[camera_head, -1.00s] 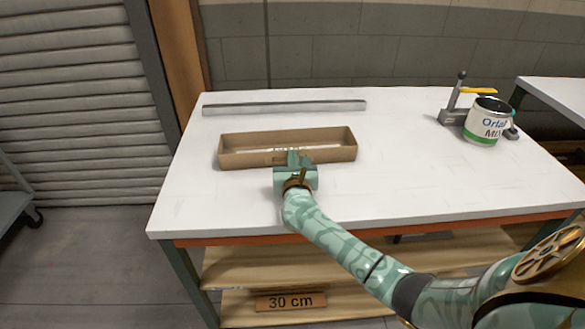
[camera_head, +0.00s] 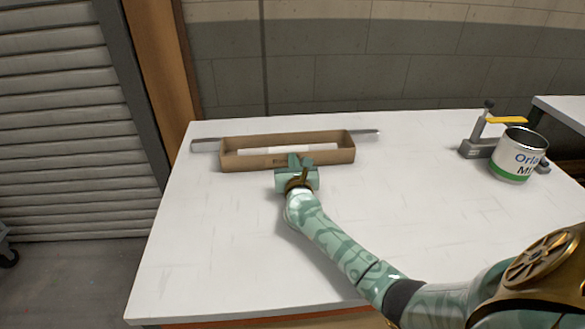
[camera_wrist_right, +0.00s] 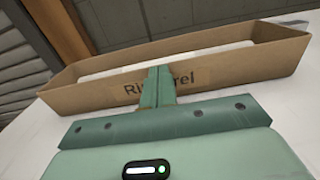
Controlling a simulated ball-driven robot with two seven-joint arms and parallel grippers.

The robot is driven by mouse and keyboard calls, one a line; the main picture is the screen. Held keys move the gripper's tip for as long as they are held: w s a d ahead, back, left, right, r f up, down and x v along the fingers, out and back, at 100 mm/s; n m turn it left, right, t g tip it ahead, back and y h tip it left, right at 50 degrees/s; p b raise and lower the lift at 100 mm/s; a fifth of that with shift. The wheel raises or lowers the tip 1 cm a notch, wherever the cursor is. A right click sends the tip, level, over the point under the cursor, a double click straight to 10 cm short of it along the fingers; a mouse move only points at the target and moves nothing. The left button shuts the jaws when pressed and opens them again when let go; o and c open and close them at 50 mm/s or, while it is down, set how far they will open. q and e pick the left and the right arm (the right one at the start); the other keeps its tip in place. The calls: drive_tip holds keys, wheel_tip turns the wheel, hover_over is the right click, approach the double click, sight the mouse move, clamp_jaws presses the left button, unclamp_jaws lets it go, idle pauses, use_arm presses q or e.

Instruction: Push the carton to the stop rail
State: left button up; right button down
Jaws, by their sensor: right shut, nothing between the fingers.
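The carton (camera_head: 338,158) is a long, low, open brown box on the white table; a pale strip shows inside it. The stop rail (camera_head: 205,145) is a thin grey bar behind it, sticking out past both ends of the carton. The carton's far wall hides the rail's middle, so I cannot tell whether they touch. My right gripper (camera_head: 296,161) is shut and empty, its fingertips at the carton's near wall. In the right wrist view the carton (camera_wrist_right: 240,63) shows lettering behind the shut fingers (camera_wrist_right: 159,73). My left gripper is out of view.
A paint can (camera_head: 517,156) stands at the table's right, beside a grey clamp (camera_head: 478,140) with a yellow handle. The white table (camera_head: 220,240) is clear on both sides of my right arm. A brick wall stands behind the table.

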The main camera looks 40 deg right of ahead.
drive_tip(key=shift+w+d, duration=0.2)
drive_tip(key=shift+w, duration=0.05)
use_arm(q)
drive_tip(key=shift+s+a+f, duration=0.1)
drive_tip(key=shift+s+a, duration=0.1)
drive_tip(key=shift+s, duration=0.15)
use_arm(e)
drive_tip(key=shift+d, duration=0.1)
drive_tip(key=shift+r, duration=0.1)
drive_tip(key=shift+s+a, duration=0.2)
drive_tip(key=shift+s, duration=0.1)
drive_tip(key=p+v, duration=0.3)
drive_tip(key=v, duration=1.2)
drive_tip(key=shift+w+a+p, duration=0.1)
drive_tip(key=shift+w+p, duration=0.05)
drive_tip(key=shift+p, duration=0.25)
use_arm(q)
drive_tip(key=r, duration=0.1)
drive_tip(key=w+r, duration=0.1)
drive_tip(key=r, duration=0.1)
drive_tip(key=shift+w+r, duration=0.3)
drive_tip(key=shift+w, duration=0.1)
use_arm(e)
drive_tip(key=shift+s+a, duration=0.2)
drive_tip(key=shift+s, duration=0.15)
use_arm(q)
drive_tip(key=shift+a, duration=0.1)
